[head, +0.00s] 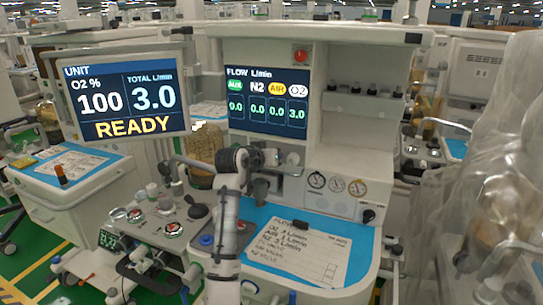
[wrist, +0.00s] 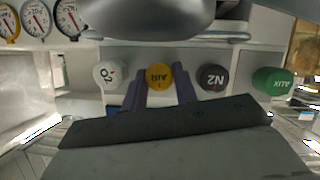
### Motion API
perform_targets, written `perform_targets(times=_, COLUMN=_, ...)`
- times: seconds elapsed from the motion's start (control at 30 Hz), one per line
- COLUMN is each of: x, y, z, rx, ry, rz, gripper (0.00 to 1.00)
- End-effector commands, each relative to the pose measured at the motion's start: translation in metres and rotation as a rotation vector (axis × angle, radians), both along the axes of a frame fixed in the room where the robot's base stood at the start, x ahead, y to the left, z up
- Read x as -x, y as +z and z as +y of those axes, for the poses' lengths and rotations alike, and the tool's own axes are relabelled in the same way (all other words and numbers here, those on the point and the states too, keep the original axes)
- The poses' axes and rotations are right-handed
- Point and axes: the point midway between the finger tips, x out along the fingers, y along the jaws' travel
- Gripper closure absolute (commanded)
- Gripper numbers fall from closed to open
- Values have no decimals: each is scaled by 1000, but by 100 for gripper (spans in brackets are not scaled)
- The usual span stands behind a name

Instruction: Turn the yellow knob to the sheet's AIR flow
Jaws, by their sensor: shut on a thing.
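The yellow AIR knob (wrist: 159,76) shows upside down in the wrist view, between the two fingers of my gripper (wrist: 162,90). The fingers are shut on its sides. In the head view my arm hides the knob. The flow screen (head: 267,100) reads AUX 0.0, N2 0.0, AIR 0.0 and O2 3.0. The unit screen (head: 125,98) reads total 3.0 L/min, O2 100 % and READY. The handwritten flow sheet (head: 290,252) lies on the blue work surface; its lines name O2, Air and N2, but the Air figure is too small to read surely.
In the wrist view the white O2 knob (wrist: 107,74) is left of the yellow one. The dark N2 knob (wrist: 213,78) is close on the right, with the green AUX knob (wrist: 272,81) beyond. Several gauges (wrist: 33,18) sit at upper left. Plastic-covered equipment (head: 495,180) stands at right.

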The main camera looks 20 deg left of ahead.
Motion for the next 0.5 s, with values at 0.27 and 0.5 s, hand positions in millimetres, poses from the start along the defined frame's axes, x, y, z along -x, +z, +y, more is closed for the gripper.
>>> perform_targets(times=0.27, x=0, y=2, z=1, rx=206, ry=-1, rz=9, gripper=94)
perform_targets(times=0.5, x=0, y=0, z=2, rx=409, ry=-1, rz=16, gripper=94)
